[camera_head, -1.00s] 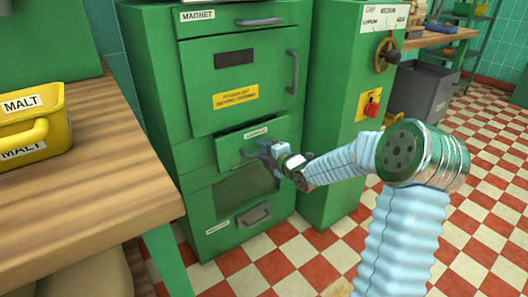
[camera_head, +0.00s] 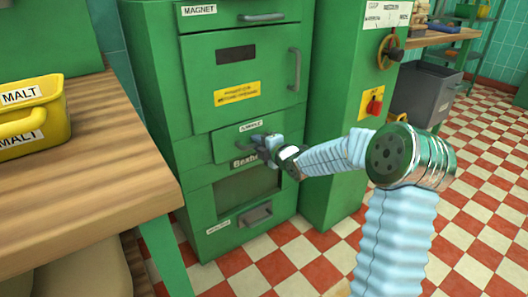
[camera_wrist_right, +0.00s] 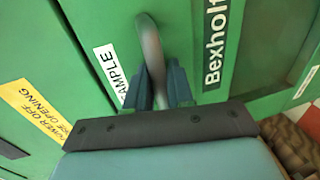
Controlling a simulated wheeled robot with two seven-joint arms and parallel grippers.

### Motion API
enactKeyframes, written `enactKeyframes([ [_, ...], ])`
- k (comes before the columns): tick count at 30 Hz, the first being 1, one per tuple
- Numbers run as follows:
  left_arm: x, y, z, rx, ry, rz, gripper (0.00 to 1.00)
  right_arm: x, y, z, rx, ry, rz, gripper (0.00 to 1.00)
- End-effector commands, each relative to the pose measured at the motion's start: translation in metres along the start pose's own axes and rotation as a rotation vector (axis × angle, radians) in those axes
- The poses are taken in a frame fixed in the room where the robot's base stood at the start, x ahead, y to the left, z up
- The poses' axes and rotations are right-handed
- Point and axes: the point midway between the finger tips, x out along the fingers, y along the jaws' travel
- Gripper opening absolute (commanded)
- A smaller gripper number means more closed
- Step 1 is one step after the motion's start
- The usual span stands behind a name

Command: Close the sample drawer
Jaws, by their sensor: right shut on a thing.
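The sample drawer (camera_head: 228,146) is a small green drawer front in the green machine, below the yellow warning label. It looks about level with the machine's front now. Its label also shows in the right wrist view, beside the drawer's metal handle (camera_wrist_right: 151,60). My right gripper (camera_head: 262,146) is at that handle. In the right wrist view the two fingers of the right gripper (camera_wrist_right: 160,85) are on either side of the handle and shut on it. The gripper hides most of the handle in the head view. My left gripper is not in view.
The magnet drawer (camera_head: 240,12) is above, and a lower drawer handle (camera_head: 254,214) is below. A wooden table (camera_head: 90,165) with a yellow malt bin (camera_head: 38,115) stands at the left. A green cabinet with a red switch (camera_head: 374,105) stands to the right. The checkered floor is open at the right.

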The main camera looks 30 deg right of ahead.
Motion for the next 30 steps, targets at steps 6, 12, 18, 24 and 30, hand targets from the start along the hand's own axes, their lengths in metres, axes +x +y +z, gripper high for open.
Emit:
enactKeyframes([
  [6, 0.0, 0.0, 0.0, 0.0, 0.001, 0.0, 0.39, 0.003, 0.002, 0.001, 0.001, -0.002, 0.003, 0.0],
  [12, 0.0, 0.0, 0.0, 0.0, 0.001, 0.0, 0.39, 0.003, 0.003, 0.001, 0.001, -0.001, 0.004, 0.38],
  [18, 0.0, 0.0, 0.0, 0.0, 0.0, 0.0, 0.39, 0.002, 0.004, 0.0, 0.0, 0.0, 0.006, 0.38],
  [24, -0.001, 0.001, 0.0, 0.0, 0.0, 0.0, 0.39, -0.016, 0.004, 0.001, -0.001, -0.002, 0.004, 0.38],
  [30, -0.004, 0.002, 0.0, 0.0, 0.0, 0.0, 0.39, -0.065, 0.004, 0.001, -0.001, -0.004, 0.003, 0.38],
])
